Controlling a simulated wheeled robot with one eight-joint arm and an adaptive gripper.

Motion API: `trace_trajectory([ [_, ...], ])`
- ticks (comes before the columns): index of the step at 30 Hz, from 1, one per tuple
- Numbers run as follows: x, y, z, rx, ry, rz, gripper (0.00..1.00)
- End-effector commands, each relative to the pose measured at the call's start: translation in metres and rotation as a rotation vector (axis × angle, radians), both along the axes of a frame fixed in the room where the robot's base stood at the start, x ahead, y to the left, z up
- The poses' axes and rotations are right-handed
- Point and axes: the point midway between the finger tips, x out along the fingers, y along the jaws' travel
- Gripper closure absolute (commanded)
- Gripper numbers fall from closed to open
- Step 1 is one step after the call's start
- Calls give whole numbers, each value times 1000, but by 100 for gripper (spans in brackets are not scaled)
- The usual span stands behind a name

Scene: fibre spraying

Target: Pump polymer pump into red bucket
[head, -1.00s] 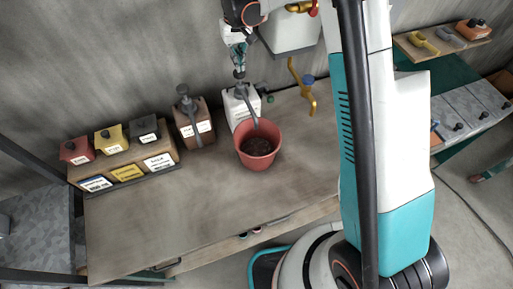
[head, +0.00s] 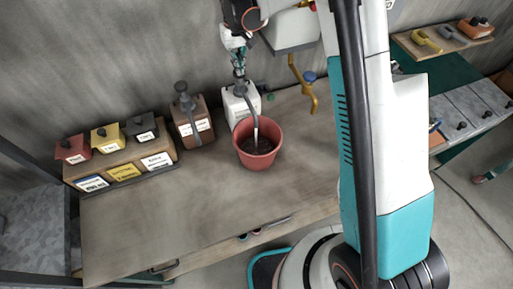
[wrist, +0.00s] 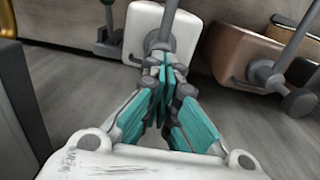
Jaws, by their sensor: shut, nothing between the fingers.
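The red bucket (head: 271,157) stands on the table with dark brown contents. The white polymer pump bottle (head: 240,103) stands just behind it. Its grey spout reaches over the bucket, and a pale stream shows below the spout's end. My gripper (head: 239,74) is shut and empty, pressed on or just above the top of the pump head. In the wrist view, my gripper (wrist: 163,92) has its teal fingers together over the grey pump, with the white bottle (wrist: 146,22) behind. The bucket is not in the wrist view.
A brown pump bottle (head: 192,128) stands left of the white one and also shows in the wrist view (wrist: 232,50). Red, yellow and black boxes sit on a stand at left. A yellow tool (head: 308,92) is at right. The front table is clear.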

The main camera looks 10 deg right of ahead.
Motion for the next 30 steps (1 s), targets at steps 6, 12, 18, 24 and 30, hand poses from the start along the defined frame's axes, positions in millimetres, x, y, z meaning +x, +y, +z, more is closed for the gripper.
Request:
trace_trajectory([
  [6, 0, 0, -9, 0, 0, 0, 100],
  [12, 0, 0, -15, 0, 0, 0, 100],
  [18, 0, 0, -20, 0, 1, 0, 100],
  [24, 0, 0, -19, 0, 1, 0, 100],
  [30, 0, 0, -13, 0, 1, 0, 100],
])
